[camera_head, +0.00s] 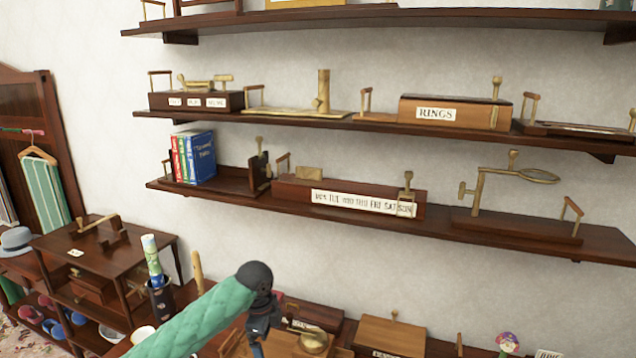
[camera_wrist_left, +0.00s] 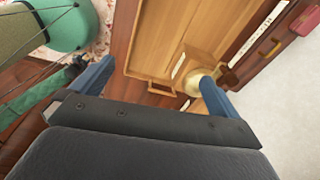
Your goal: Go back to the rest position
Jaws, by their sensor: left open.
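My left arm with its green padded sleeve reaches in from the bottom of the head view. My left gripper (camera_head: 256,343) hangs down at its end, over the surface below the wall shelves; its tips are cut off by the frame's bottom edge. In the left wrist view my left gripper (camera_wrist_left: 155,88) has its two blue fingers wide apart, with nothing held between them. Beyond the fingers is a light wooden tray (camera_wrist_left: 190,30), with a round brass piece (camera_wrist_left: 198,78) close to the right finger. I cannot tell if they touch. My right gripper is not in view.
A brass dish (camera_head: 313,343) is close right of the gripper. Wooden boxes (camera_head: 390,335) and a mushroom ornament (camera_head: 507,342) stand farther right. The wall shelves (camera_head: 340,214) hold boxes and books. A cabinet (camera_head: 100,240) and a dark cup (camera_head: 160,297) are left.

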